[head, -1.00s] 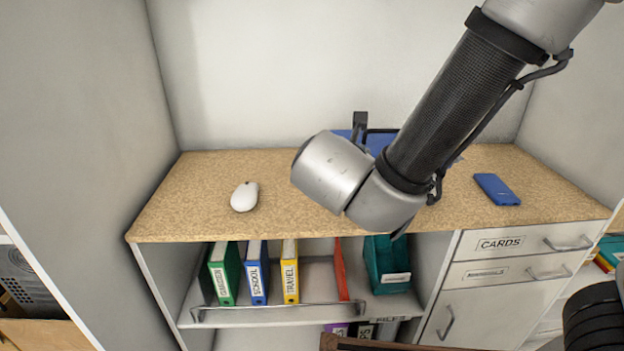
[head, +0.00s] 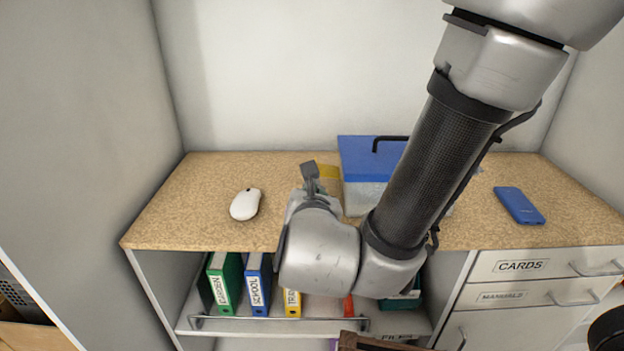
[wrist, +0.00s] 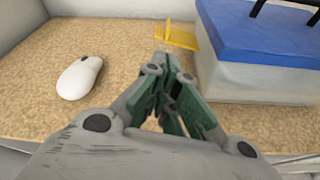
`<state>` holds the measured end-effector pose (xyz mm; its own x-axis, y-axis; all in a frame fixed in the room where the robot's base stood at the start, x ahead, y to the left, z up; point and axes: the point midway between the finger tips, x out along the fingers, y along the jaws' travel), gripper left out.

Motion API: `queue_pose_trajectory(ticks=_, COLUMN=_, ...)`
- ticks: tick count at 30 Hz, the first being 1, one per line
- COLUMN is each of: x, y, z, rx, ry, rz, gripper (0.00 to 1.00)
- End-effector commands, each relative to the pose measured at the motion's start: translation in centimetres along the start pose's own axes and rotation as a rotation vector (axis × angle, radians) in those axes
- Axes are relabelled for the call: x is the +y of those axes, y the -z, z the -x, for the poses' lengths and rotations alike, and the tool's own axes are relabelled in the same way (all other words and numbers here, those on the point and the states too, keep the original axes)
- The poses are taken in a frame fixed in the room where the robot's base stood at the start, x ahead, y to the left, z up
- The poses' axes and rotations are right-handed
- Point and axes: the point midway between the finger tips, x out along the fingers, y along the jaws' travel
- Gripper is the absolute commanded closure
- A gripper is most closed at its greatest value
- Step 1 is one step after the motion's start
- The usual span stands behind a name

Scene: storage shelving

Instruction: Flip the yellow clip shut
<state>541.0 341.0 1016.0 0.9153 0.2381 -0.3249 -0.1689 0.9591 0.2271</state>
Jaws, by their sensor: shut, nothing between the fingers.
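A box with a blue lid (head: 365,160) and a pale body (head: 355,197) stands at the back of the wooden counter, partly behind my arm. The yellow clip (head: 329,172) sticks out from the box's left side, swung open; it also shows in the wrist view (wrist: 180,35) left of the blue lid (wrist: 255,35). My gripper (head: 309,170) is shut and empty, pointing toward the back wall. In the wrist view its closed fingertips (wrist: 167,62) lie in front of the clip and left of the box, with a visible gap to the clip.
A white mouse (head: 245,204) lies left of my gripper. A blue phone-like slab (head: 519,206) lies at the right of the counter (head: 185,215). A black handle (head: 388,143) rises from the lid. Binders stand on the shelf below. The counter between mouse and box is mostly clear.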

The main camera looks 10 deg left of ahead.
Motion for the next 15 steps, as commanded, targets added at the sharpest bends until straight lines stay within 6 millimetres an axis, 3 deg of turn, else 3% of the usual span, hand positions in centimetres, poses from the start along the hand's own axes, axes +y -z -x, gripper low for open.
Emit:
queue_pose_trajectory(ticks=3, x=1.19, y=1.25, z=0.69, rx=0.009, ry=-0.044, rz=0.036, gripper=1.00)
queue_pose_trajectory(ticks=15, x=1.32, y=1.37, z=0.42, rx=0.010, ry=-0.048, rz=0.039, gripper=1.00)
